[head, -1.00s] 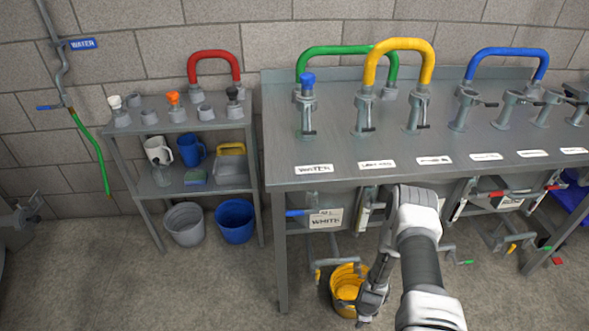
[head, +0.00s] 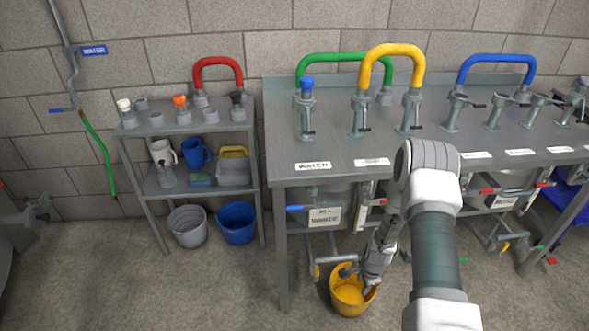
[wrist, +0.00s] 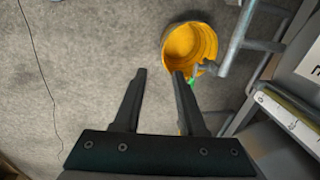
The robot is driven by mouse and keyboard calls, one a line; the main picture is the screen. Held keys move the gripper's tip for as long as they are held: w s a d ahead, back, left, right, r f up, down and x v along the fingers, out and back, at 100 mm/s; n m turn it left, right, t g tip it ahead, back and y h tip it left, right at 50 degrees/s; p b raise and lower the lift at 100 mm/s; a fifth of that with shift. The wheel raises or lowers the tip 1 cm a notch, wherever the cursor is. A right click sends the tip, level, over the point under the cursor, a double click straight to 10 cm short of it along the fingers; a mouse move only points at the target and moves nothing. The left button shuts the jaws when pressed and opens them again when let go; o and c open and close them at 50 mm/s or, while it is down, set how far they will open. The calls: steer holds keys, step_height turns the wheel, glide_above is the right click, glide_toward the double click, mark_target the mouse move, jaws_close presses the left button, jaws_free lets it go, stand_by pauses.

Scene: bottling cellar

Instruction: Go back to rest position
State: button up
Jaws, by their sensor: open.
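My gripper (head: 360,281) is low in front of the steel bench, near the yellow bucket (head: 349,304) on the floor. In the wrist view my gripper (wrist: 160,72) has its two dark fingers apart with only floor between them. The yellow bucket also shows in the wrist view (wrist: 190,48), beyond the right fingertip. In the head view my gripper overlaps the bucket's rim; I cannot tell whether they touch. Its fingertips are small and partly hidden there.
The steel bench (head: 445,148) carries a yellow hose (head: 391,50), a green hose (head: 345,56) and a blue hose (head: 498,60). Taps and pipes with handles stick out below its front edge. A shelf (head: 207,187) with mugs stands left. Open floor lies in front.

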steer(key=a+r+n+t, duration=0.15)
steer(key=r+n, duration=0.25)
steer(key=r, duration=1.2)
steer(key=a+r+n, duration=0.2)
steer(key=r+n, duration=0.1)
steer(key=r, duration=1.3)
steer(key=s+a+r+n+t, duration=0.15)
steer(key=s+r+n, duration=0.35)
steer(key=s+r, duration=0.6)
steer(key=s+a+r+n+t, duration=0.15)
steer(key=s+r+n, duration=0.35)
steer(key=s+r, duration=0.6)
step_height(320, 180, up, 18)
steer(key=s+g+p, duration=0.1)
steer(key=s+p, duration=0.1)
steer(key=p, duration=1.9)
steer(key=shift+a+m, duration=0.3)
steer(key=shift+a, duration=0.1)
